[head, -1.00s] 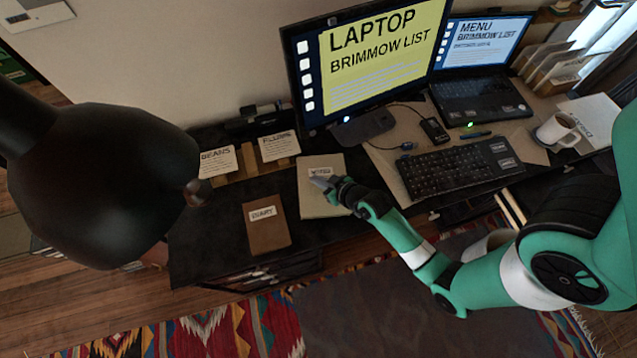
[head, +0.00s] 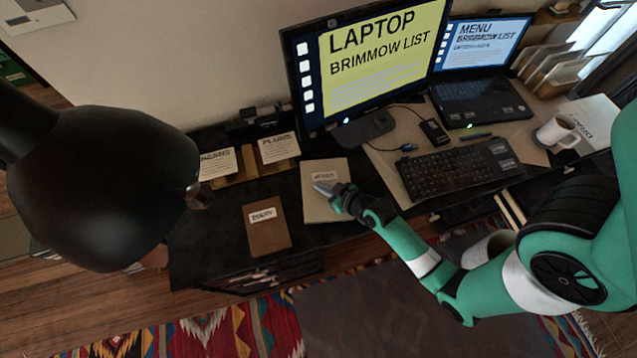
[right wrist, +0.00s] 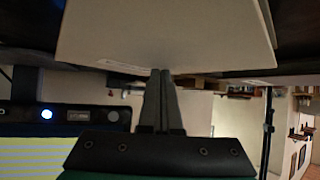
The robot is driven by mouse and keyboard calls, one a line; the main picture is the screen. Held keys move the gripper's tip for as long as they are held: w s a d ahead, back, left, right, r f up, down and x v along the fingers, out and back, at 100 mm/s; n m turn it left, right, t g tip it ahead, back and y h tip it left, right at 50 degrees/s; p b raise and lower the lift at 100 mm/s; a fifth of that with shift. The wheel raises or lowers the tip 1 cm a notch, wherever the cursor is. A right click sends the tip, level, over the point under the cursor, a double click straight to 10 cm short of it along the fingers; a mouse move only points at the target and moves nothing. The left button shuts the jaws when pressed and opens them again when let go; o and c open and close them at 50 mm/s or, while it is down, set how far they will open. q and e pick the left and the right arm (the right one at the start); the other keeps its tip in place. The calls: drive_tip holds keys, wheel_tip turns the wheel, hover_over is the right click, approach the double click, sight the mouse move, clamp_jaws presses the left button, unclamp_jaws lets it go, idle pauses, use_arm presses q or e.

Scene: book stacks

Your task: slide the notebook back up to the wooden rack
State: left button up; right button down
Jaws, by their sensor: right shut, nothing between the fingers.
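The cream notebook (head: 318,208) lies flat on the black desk, a small label on its cover. The low wooden rack (head: 229,181) stands at the desk's back, left of the monitor, with two lettered cards on it. A bare gap of desk separates the notebook from the rack. My right gripper (head: 322,187) is over the notebook's cover, shut and empty. In the right wrist view its closed fingertips (right wrist: 160,73) overlap the notebook's edge (right wrist: 165,40); I cannot tell whether they touch it. My left gripper is not in view.
A brown diary (head: 267,234) lies left of the notebook. The keyboard (head: 455,170) and monitor foot (head: 365,130) are to its right and back. A mug (head: 558,132) stands at the far right. A big dark rounded shape (head: 100,180) blocks the left side.

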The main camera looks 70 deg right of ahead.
sight(351, 217)
drive_tip(key=shift+s+a+r+p, duration=0.15)
drive_tip(key=shift+r+p, duration=0.15)
drive_tip(key=shift+p, duration=0.2)
drive_tip(key=shift+s+r, duration=0.1)
drive_tip(key=shift+r, duration=0.1)
drive_tip(key=shift+a+f, duration=0.1)
drive_tip(key=shift+r+p, duration=0.25)
drive_tip(key=shift+p, duration=0.1)
drive_tip(key=shift+r+p, duration=0.35)
drive_tip(key=shift+p, duration=0.25)
drive_tip(key=s+a, duration=0.1)
drive_tip(key=s, duration=0.2)
drive_tip(key=s+a+b, duration=0.1)
drive_tip(key=s, duration=0.3)
drive_tip(key=s+a+f, duration=0.1)
drive_tip(key=s+a, duration=0.1)
drive_tip(key=s, duration=0.1)
drive_tip(key=shift+s+a, duration=0.1)
drive_tip(key=shift+s, duration=0.15)
drive_tip(key=shift+s+a+r+b, duration=0.2)
drive_tip(key=shift+s+a+b, duration=0.05)
drive_tip(key=shift+s+b, duration=0.1)
